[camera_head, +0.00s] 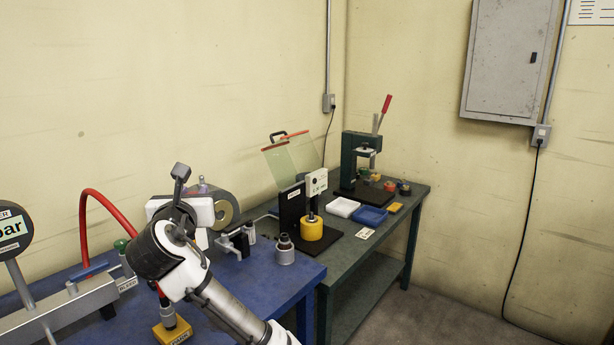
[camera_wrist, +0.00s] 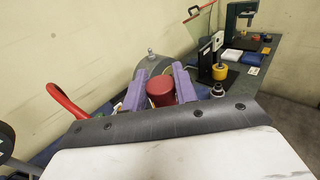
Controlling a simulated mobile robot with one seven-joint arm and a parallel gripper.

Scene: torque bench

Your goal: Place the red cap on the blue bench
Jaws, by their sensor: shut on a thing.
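The red cap (camera_wrist: 160,93) is a short red cylinder between the purple fingers of my gripper (camera_wrist: 160,82) in the wrist view. My gripper is shut on it, one finger on each side. In the head view my wrist hides the cap, and the fingers hardly show. The blue bench (camera_head: 275,290) fills the lower left of the head view, and my arm reaches over it. In the wrist view most of the bench is hidden behind my gripper body, so I cannot tell the cap's height above it.
On the blue bench stand a grey metal fitting (camera_head: 285,252), a small clamp (camera_head: 236,243), a yellow block (camera_head: 172,333) and a grey rig with a red hose (camera_head: 103,204). A green bench (camera_head: 345,258) adjoins at right, with a press (camera_head: 350,160), a blue tray (camera_head: 370,216) and a yellow cylinder (camera_head: 312,229).

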